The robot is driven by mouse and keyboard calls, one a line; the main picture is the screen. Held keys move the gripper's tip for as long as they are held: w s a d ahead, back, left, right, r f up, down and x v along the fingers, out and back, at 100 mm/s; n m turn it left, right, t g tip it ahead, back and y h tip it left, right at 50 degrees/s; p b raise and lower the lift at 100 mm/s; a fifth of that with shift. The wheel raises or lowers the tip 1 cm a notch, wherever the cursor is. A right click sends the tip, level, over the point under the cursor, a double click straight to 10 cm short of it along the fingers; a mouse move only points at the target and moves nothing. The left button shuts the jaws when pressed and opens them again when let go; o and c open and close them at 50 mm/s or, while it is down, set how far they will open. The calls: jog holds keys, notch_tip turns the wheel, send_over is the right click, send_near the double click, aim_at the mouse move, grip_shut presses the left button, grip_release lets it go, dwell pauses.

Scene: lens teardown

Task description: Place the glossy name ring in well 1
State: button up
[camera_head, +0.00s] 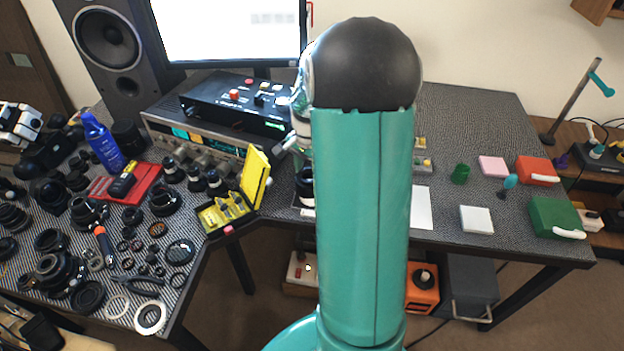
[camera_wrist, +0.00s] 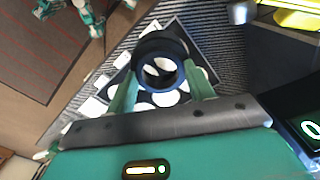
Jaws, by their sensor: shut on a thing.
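In the wrist view my gripper (camera_wrist: 160,88) is shut on a black ring (camera_wrist: 158,46), with one green finger on each side. The ring is glossy dark and its open middle faces the camera. Behind it lies a dark mat (camera_wrist: 204,50) with several white round wells and white labels along its left edge. The ring covers part of the mat, and I cannot read which well is number 1. The ring looks to be above the mat; I cannot tell whether it touches. In the head view my arm hides most of my gripper and the mat.
In the head view an open yellow case (camera_head: 256,178) stands just left of my arm. Many lens parts and a red tray (camera_head: 146,184) crowd the left desk. A white sheet (camera_head: 421,208), white block (camera_head: 476,220) and green box (camera_head: 553,217) lie on the right.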

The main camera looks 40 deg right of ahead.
jog(key=shift+w+d+f, duration=0.4)
jog(key=shift+d+f, duration=0.2)
jog(key=shift+f, duration=0.8)
jog(key=shift+w+d+f, duration=0.35)
jog(key=shift+d+f, duration=0.25)
jog(key=shift+f, duration=0.85)
jog(key=shift+w+d+f, duration=0.4)
jog(key=shift+d+f, duration=0.2)
jog(key=shift+f, duration=0.8)
jog(key=shift+f, duration=0.15)
jog(key=o, duration=1.3)
jog(key=shift+c, duration=0.2)
